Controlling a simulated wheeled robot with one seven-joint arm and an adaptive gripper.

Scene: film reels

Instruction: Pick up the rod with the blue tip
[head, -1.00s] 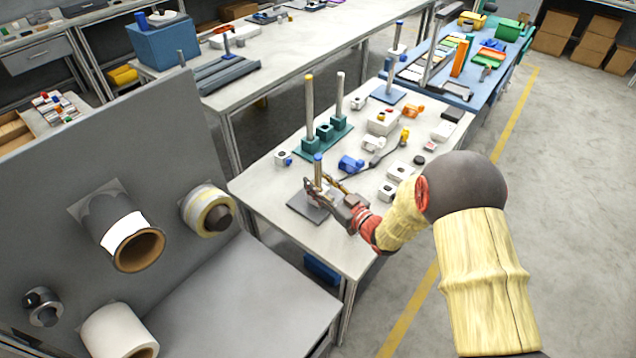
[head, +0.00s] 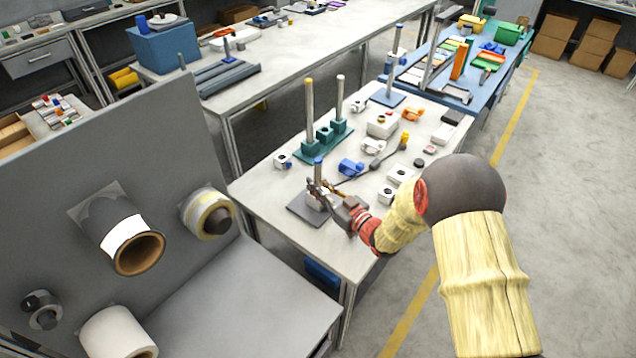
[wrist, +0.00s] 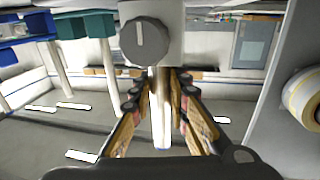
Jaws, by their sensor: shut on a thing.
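The rod with the blue tip (head: 318,169) stands upright over a dark flat base plate (head: 298,211) near the front left of the light table. My gripper (head: 320,188) is shut on this rod below its blue tip. My fingers partly hide the rod's lower part in the head view.
Behind stands a teal base (head: 325,137) with a yellow-tipped rod (head: 310,105) and another tall rod. A blue part (head: 350,167) and several white blocks lie to the right. A grey panel with rolls (head: 130,245) stands at the left. Another blue-tipped rod (head: 390,75) stands farther back.

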